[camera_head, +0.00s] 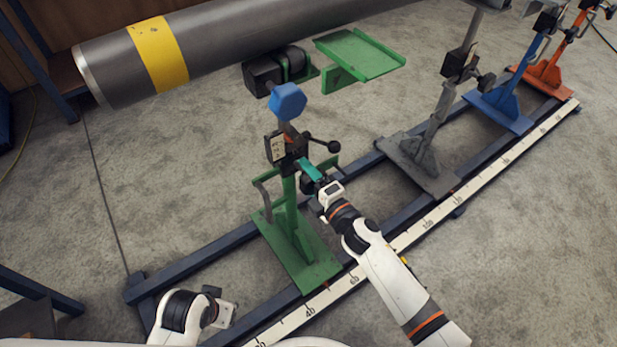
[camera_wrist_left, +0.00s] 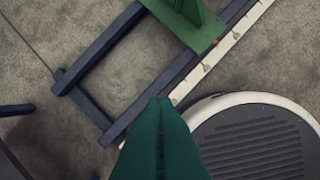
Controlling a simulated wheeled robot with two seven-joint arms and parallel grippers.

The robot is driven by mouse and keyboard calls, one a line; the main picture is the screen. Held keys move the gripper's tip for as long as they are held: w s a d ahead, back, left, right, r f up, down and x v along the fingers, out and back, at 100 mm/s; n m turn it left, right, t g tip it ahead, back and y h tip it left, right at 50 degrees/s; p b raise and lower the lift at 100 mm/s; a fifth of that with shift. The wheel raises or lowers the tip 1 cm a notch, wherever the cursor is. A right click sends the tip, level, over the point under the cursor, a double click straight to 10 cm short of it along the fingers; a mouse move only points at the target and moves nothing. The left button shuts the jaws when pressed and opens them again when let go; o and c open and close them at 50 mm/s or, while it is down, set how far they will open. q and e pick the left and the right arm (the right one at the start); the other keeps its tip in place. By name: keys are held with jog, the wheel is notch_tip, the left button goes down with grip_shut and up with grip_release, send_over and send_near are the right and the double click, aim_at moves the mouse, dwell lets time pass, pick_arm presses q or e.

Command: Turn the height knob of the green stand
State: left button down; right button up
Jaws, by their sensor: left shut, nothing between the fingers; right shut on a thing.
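The green stand (camera_head: 290,225) stands upright on the dark rail frame in the middle of the head view. It carries a blue hexagonal piece (camera_head: 287,102) on top, a black block with a label, and a black lever with ball ends (camera_head: 323,143). Which of these is the height knob I cannot tell for sure. My right gripper (camera_head: 304,165) is shut on part of the stand's upper post, just below the lever; its fingers hide the exact spot. My left gripper (camera_wrist_left: 160,100) is shut and empty, low and left of the stand, whose base (camera_wrist_left: 195,25) shows in the left wrist view.
A large grey pipe (camera_head: 230,45) with a yellow band lies behind, near black rollers (camera_head: 275,68) and a green tray (camera_head: 360,53). Grey (camera_head: 425,160), blue (camera_head: 503,100) and orange (camera_head: 550,70) stands continue along the rail. A white scale (camera_head: 440,212) edges the rail.

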pick_arm(q)
jog(key=shift+w+b+v, duration=0.1)
jog(key=shift+b+v, duration=0.1)
jog(key=shift+v, duration=0.55)
jog(key=shift+w+b+v, duration=0.15)
jog(key=shift+v, duration=0.65)
pick_arm(e)
jog(key=shift+f+n, duration=0.1)
jog(key=shift+n, duration=1.3)
jog(key=o, duration=1)
pick_arm(q)
jog(key=shift+p+x, duration=0.45)
jog(key=shift+x, duration=1.1)
pick_arm(e)
jog(key=shift+v, duration=6.1)
pick_arm(q)
jog(key=shift+s, duration=0.2)
